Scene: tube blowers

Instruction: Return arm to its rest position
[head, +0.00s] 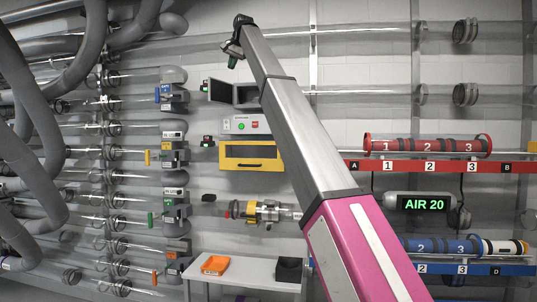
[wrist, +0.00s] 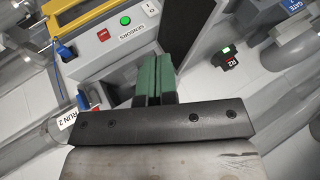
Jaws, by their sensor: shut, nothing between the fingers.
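My arm rises from the lower right of the head view, pink at its near part and grey metal further up. Its end, my gripper (head: 233,61), is small and high, left of the middle, in front of the pale wall. In the wrist view the two green fingers of my gripper (wrist: 154,68) lie side by side, shut with nothing between them. Beyond them is the grey panel (wrist: 118,40) with a green button and a red button. It also shows in the head view (head: 241,135), below my gripper.
Red rack (head: 340,167) and blue rack (head: 435,269) hold tubes at right, with an "AIR 20" display (head: 423,204) between. Valves (head: 174,97) and clear pipes line the left. A white table (head: 240,282) below carries an orange tray (head: 215,265) and a black box (head: 289,270).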

